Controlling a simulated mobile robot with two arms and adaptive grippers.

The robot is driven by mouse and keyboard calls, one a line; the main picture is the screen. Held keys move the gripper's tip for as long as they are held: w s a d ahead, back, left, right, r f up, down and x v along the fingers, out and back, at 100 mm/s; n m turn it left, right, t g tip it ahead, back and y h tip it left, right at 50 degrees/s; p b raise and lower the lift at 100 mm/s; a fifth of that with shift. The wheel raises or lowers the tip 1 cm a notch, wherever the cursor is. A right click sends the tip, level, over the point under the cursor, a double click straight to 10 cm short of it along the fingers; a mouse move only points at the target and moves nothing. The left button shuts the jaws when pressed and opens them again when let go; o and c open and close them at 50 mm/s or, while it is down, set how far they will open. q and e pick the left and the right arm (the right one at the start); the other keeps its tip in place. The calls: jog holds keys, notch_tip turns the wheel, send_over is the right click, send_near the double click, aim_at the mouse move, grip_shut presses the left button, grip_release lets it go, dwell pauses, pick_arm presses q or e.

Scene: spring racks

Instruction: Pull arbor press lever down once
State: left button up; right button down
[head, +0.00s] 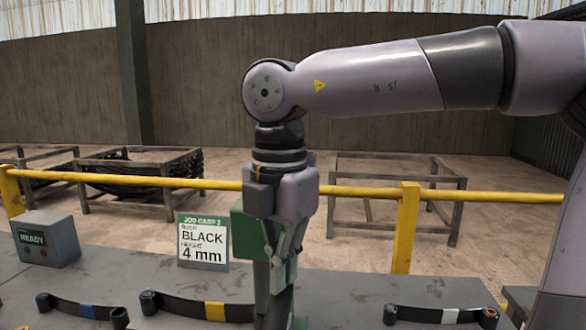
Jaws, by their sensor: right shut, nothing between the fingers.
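A green block (243,228), which looks like the arbor press head, stands at the bench behind my right gripper (277,268). My gripper and wrist hide much of it. The gripper points down in front of it, with its fingers shut and nothing between them. A dark upright part (272,308) shows below the fingers. I cannot make out the press lever clearly, nor whether the fingers touch it. My left gripper is not in view.
Leaf springs with blue (82,309), yellow (200,308) and white (440,315) bands lie on the grey bench. A job card (203,242) reads "BLACK 4 mm". A box (46,238) reads "READY". A yellow rail (362,192) runs behind, with metal racks beyond.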

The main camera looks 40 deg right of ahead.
jog(key=shift+s+f, duration=0.15)
jog(key=shift+f, duration=0.2)
jog(key=shift+w+d+r+p, duration=0.2)
jog(key=shift+r+p, duration=0.3)
jog(key=shift+r, duration=0.1)
jog(key=shift+w+d+r+p, duration=0.15)
jog(key=shift+w+r+p, duration=0.05)
jog(key=shift+r+p, duration=0.35)
jog(key=r, duration=0.1)
jog(key=r+p, duration=0.2)
jog(key=shift+w+d, duration=0.25)
jog(key=shift+d, duration=0.1)
jog(key=shift+w+d+r+p, duration=0.2)
jog(key=shift+r+p, duration=0.3)
jog(key=shift+p, duration=0.1)
jog(key=s+a+r+p, duration=0.2)
jog(key=s+a+r, duration=0.2)
jog(key=s+a, duration=0.3)
jog(key=shift+s+a, duration=0.3)
jog(key=shift+a, duration=0.9)
